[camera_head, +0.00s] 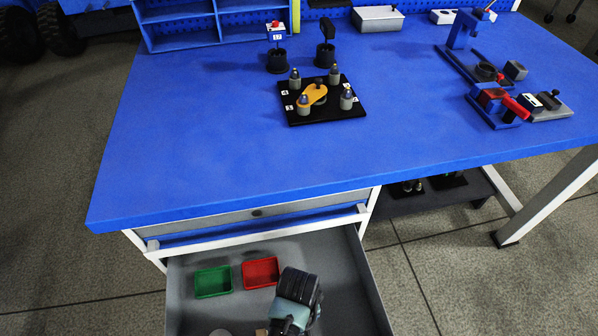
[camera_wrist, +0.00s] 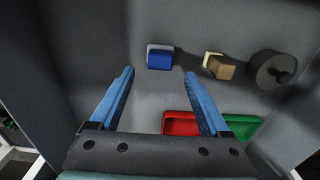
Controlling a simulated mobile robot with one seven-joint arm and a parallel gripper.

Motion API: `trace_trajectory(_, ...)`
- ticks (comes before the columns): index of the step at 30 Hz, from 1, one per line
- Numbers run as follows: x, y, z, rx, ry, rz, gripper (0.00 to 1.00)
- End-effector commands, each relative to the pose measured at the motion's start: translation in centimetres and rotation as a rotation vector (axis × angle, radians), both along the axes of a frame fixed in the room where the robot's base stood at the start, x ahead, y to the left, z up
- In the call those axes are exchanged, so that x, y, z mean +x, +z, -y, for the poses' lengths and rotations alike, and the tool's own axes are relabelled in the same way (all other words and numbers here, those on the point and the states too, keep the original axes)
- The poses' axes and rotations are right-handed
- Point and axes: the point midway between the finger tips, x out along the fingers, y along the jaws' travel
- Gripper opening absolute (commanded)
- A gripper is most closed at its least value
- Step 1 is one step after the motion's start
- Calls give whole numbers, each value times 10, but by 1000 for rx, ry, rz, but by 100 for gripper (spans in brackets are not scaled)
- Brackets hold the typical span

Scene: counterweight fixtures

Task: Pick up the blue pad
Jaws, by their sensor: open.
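The blue pad (camera_wrist: 160,57) lies on the grey floor of the open drawer in the wrist view. It is a small block with a blue face and a paler grey edge. My gripper (camera_wrist: 159,73) is open and empty above the drawer, and the pad shows just beyond and between its two blue fingertips. The fingers appear apart from the pad. In the head view the pad cannot be seen, and my arm covers part of the drawer.
The drawer (camera_head: 345,263) also holds a green tray (camera_head: 213,282), a red tray (camera_head: 261,272), a tan block (camera_wrist: 219,66) and a dark round weight (camera_wrist: 272,70). The drawer walls surround them. The blue tabletop (camera_head: 200,150) overhangs behind, with fixtures on it.

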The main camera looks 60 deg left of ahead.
Motion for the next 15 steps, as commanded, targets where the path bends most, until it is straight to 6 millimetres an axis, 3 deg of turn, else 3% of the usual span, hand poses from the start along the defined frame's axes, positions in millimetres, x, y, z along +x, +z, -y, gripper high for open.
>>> trace_trajectory(9, -3, -46, 7, -1, 0, -1, 80)
trace_trajectory(15, -3, -48, 7, 0, -1, 0, 80)
